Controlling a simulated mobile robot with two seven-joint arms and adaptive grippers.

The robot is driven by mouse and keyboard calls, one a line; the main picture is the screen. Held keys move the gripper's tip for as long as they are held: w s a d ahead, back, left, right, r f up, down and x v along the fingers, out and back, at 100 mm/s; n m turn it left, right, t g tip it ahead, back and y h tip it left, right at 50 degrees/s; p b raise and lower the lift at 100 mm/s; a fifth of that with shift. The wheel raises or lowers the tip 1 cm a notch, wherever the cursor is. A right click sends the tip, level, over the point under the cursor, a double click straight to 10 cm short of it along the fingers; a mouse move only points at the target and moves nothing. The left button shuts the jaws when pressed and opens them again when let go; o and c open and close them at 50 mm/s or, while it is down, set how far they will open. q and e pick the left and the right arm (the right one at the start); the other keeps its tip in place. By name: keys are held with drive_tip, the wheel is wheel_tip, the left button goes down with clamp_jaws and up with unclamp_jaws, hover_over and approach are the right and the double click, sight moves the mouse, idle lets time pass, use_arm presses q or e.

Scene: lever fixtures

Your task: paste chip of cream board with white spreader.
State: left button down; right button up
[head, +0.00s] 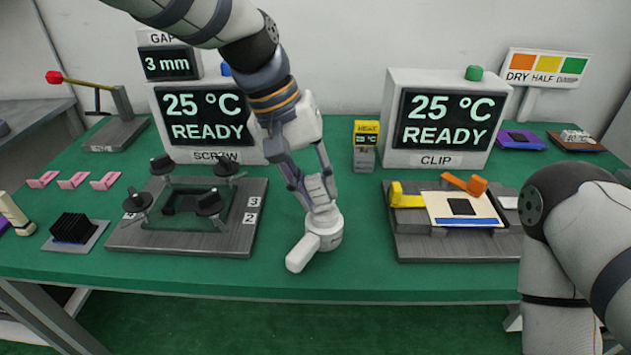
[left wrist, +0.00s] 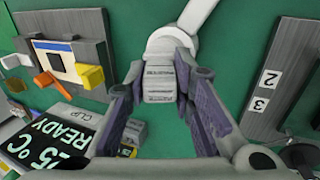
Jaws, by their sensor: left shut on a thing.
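The cream board (head: 440,207) lies on the grey clip fixture (head: 460,247), with a dark square chip (head: 461,206) on it. In the left wrist view the board (left wrist: 45,49) and chip (left wrist: 56,62) show at the upper left. My left gripper (head: 315,190) is shut on the white spreader (head: 325,232), just left of the clip fixture and apart from the board. The spreader (left wrist: 160,75) also shows between the fingers in the left wrist view. Its rounded end points down and left. My right arm enters at the right; its gripper is out of view.
A yellow clamp (head: 405,196) and orange lever (head: 466,184) sit on the clip fixture. The screw fixture (head: 190,237) with black knobs stands at left. Two displays (head: 205,118) (head: 448,119) read 25 °C READY. A small yellow-topped box (head: 366,147) stands behind.

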sight(316, 177)
use_arm(q)
drive_tip(key=shift+f, duration=0.35)
drive_tip(key=shift+f, duration=0.1)
use_arm(e)
drive_tip(key=shift+r, duration=0.1)
idle(1.2)
use_arm(q)
wheel_tip(316, 177, up, 5)
drive_tip(key=shift+r+p, duration=0.1)
drive_tip(key=shift+p, duration=0.5)
drive_tip(key=shift+r, duration=1.05)
use_arm(e)
drive_tip(key=shift+w+r+t, duration=0.4)
drive_tip(key=shift+w+r, duration=0.4)
drive_tip(key=shift+w, duration=0.15)
use_arm(q)
drive_tip(key=shift+f, duration=0.1)
